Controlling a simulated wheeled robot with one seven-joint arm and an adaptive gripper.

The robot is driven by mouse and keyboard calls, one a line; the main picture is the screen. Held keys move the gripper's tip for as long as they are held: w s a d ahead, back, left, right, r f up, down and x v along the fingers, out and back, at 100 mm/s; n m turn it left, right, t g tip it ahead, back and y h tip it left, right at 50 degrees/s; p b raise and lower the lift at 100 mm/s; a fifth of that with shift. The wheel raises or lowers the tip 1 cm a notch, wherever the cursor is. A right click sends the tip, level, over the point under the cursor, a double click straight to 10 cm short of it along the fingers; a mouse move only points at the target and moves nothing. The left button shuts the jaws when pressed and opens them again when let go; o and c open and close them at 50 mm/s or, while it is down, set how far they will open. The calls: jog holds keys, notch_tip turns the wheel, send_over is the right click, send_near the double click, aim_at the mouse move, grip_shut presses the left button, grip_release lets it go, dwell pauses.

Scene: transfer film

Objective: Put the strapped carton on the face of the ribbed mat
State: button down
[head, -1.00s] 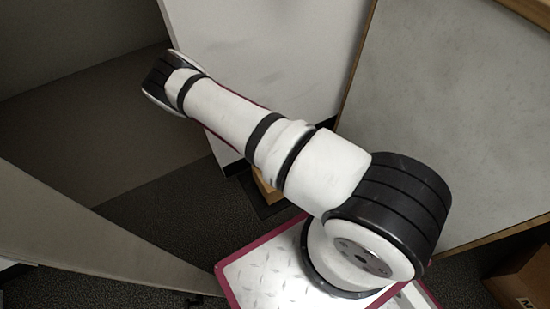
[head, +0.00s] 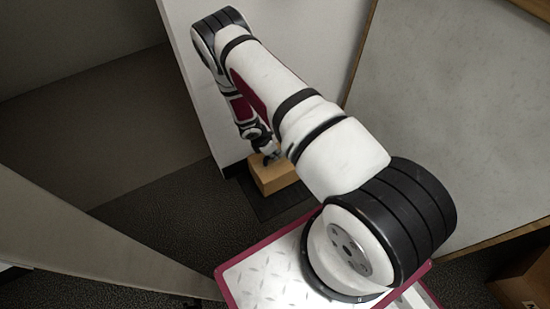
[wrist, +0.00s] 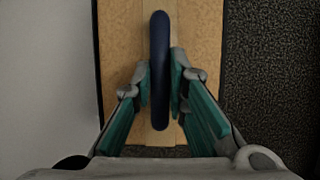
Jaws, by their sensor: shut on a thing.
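The strapped carton (head: 278,179) is a tan box beside the white panel, low over the dark mat. In the wrist view, the carton (wrist: 118,45) fills the middle, with a paler strap (wrist: 150,137) down its top and a dark blue handle (wrist: 160,35) standing up from it. My gripper (head: 268,158) reaches down to the carton's top; in the wrist view its teal-sided fingers (wrist: 160,82) are shut on the handle from both sides. The dark mat (head: 283,206) lies on the floor, partly hidden by the carton and my arm. I cannot tell whether the carton touches it.
A white panel (head: 195,95) stands close left of and behind the carton. Dark speckled carpet (head: 150,220) is open at the left. A large pale board with a wooden edge (head: 485,238) stands at the right. A brown box (head: 525,285) is at the lower right corner.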

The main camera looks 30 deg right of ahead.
aim_at(276, 164)
jog(key=shift+f+b, duration=0.75)
jog(key=shift+f, duration=0.95)
jog(key=c, duration=1.6)
grip_release()
jog(key=shift+f, duration=0.1)
